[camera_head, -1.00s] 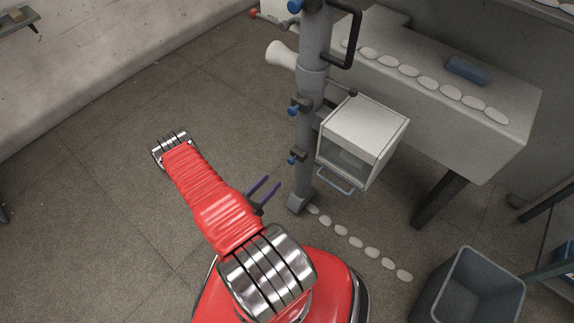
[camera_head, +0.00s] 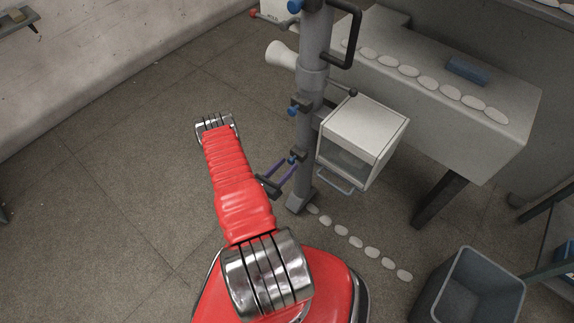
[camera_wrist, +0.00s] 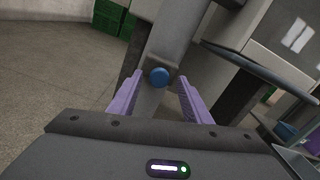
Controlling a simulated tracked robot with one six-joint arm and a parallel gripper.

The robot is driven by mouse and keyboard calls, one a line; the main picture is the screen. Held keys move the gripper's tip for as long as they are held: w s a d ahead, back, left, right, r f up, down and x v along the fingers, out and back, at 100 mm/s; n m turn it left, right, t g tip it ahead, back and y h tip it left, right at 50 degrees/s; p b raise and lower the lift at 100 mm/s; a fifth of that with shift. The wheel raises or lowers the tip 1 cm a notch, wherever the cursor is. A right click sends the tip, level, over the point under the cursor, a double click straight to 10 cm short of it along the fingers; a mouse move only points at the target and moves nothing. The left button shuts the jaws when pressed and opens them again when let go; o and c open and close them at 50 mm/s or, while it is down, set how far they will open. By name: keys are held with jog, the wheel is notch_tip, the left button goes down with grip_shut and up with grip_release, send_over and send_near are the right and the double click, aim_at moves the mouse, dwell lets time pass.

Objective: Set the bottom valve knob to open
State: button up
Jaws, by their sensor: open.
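The bottom valve knob is a small blue round knob low on the grey post (camera_head: 312,95); it shows in the head view (camera_head: 292,160) and in the wrist view (camera_wrist: 159,77). In the wrist view it lies ahead of and between the two purple fingers of my gripper (camera_wrist: 154,95), which are open and empty. In the head view my gripper (camera_head: 281,170) is just left of the post, with its fingertips close to the knob. I cannot tell whether they touch it. The knob's setting cannot be read.
A white box with a window and handle (camera_head: 362,135) is fixed right of the post. Two more blue knobs (camera_head: 292,111) (camera_head: 295,6) sit higher on it. Pale oval pieces (camera_head: 341,230) lie on the floor and a grey bin (camera_head: 470,285) stands at right. Floor at left is clear.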

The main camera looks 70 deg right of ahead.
jog(key=shift+s+d, duration=0.15)
jog(key=shift+d, duration=0.25)
grip_shut()
dwell(0.4)
